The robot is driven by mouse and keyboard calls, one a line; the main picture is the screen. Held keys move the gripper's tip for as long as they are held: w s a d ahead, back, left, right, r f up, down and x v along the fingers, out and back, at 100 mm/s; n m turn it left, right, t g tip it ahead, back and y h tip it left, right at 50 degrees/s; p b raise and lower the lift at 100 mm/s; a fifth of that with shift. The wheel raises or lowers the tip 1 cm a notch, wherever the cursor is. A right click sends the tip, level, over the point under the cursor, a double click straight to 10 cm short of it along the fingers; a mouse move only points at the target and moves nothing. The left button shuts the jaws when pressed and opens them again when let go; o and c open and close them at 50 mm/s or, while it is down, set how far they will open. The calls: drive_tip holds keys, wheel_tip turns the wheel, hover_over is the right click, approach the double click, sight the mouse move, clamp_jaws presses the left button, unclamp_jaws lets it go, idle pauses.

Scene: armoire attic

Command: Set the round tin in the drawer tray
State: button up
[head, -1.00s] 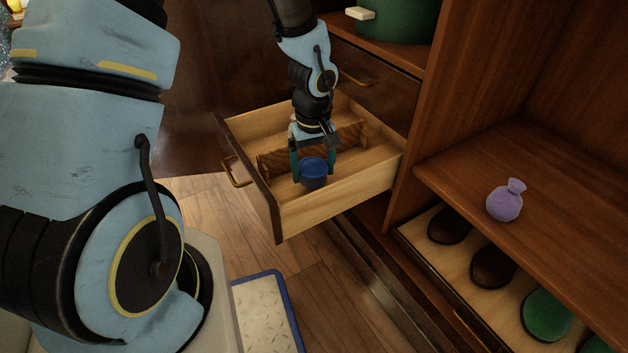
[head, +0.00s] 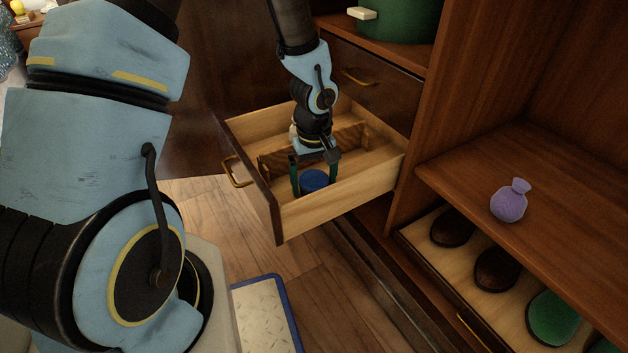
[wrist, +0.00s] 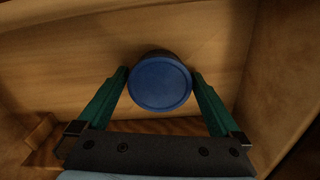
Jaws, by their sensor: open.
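The round tin (head: 313,181) has a blue lid and sits low inside the open drawer (head: 340,204), in the compartment on the near side of the wooden divider. In the wrist view the tin (wrist: 160,82) shows from above, its lid between the tips of my green fingers. My gripper (head: 315,178) reaches down into the drawer with its fingers on either side of the tin. The jaws are open; the wrist view (wrist: 160,80) shows slim or no clear gaps beside the lid. The tin's underside is hidden.
A wooden divider (head: 350,134) runs across the drawer close behind my gripper. A shelf at right holds a purple pouch (head: 510,201), with several shoes (head: 494,267) on a pull-out board below. A green pot (head: 398,18) stands above the drawers.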

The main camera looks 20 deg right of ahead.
sight(314, 180)
wheel_tip(314, 180, up, 12)
drive_tip(key=p, duration=0.4)
drive_tip(key=shift+r+p, duration=0.15)
drive_tip(key=shift+p, duration=0.2)
drive_tip(key=a+r, duration=0.5)
drive_tip(key=a, duration=0.7)
drive_tip(key=w+a+r+m+t, duration=0.1)
drive_tip(key=a+r, duration=0.4)
drive_tip(key=a, duration=0.8)
drive_tip(key=shift+a+t, duration=0.25)
drive_tip(key=shift+t, duration=0.05)
drive_tip(key=shift+w+r, duration=0.1)
drive_tip(key=shift+w, duration=0.05)
wheel_tip(314, 180, up, 32)
drive_tip(key=p, duration=3.1)
drive_tip(key=shift+f, duration=0.25)
